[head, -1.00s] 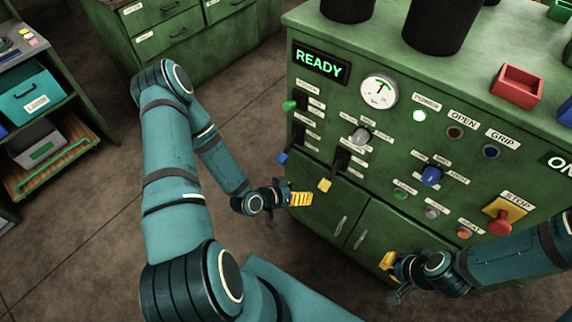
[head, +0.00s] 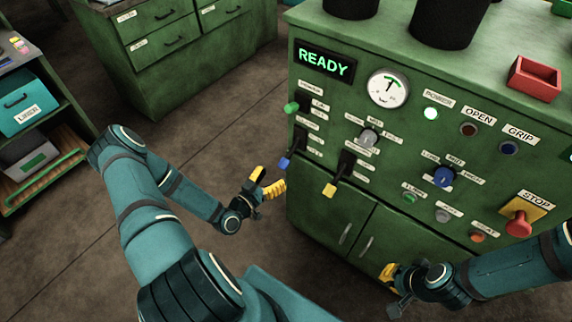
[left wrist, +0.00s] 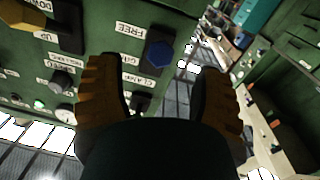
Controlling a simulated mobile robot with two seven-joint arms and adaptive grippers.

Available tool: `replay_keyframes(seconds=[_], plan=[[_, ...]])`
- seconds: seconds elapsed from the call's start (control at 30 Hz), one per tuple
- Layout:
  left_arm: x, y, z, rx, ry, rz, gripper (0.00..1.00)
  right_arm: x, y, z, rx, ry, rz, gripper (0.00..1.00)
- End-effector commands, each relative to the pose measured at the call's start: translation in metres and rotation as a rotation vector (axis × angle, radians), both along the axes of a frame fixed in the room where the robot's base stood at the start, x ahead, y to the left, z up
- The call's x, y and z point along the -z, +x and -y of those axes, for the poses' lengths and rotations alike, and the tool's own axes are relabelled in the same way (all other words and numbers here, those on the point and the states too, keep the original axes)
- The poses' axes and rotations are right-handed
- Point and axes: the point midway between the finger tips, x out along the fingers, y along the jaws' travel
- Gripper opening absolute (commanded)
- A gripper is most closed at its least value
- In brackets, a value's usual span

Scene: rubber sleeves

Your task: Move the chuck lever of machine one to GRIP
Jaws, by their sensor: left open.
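The chuck lever looks like the blue-knobbed one (head: 285,162) low on the left edge of the green machine's front panel (head: 330,215). In the left wrist view its blue knob (left wrist: 160,52) is beside the FREE label, with another label, partly hidden by a finger, near it. My left gripper (head: 266,181) is open and empty, just left of and below the knob. In the wrist view the knob appears between the two fingers, beyond their tips, apparently not touched. My right gripper (head: 388,276) is low before the cabinet doors; its finger gap is unclear.
A yellow-knobbed lever (head: 329,190) is right of the blue one, a green-knobbed lever (head: 291,107) above it. The display (head: 325,64) reads READY. The power lamp (head: 431,113) is lit; the GRIP lamp (head: 508,148) looks dark. The red stop button (head: 518,224) is near my right arm.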

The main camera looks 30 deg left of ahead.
Motion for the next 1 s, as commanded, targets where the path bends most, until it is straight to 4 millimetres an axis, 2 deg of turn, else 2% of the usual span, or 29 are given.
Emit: replay_keyframes(seconds=[0.03, 0.2, 0.4, 0.83, 0.97, 1.0], plan=[[0.001, 0.011, 0.002, 0.002, 0.0, 0.002, 0.66, 0.002, 0.0, 0.0, 0.0, 0.0, 0.001, 0.0], [0.001, 0.041, 0.006, 0.001, 0.001, 0.001, 0.66, 0.006, 0.001, 0.0, 0.001, 0.0, 0.003, 0.0], [0.0, 0.063, 0.009, 0.001, 0.0, 0.0, 0.66, 0.008, 0.002, 0.0, 0.0, -0.001, 0.004, 0.0], [0.0, 0.07, 0.01, 0.0, -0.001, -0.001, 0.64, 0.008, 0.002, 0.0, 0.002, -0.001, 0.005, 0.0], [0.0, 0.07, 0.01, 0.0, -0.001, -0.001, 0.19, 0.008, 0.002, 0.0, 0.002, -0.001, 0.005, 0.0], [0.0, 0.07, 0.01, 0.0, -0.001, -0.001, 0.05, 0.009, 0.002, 0.0, 0.002, -0.001, 0.005, 0.0]])
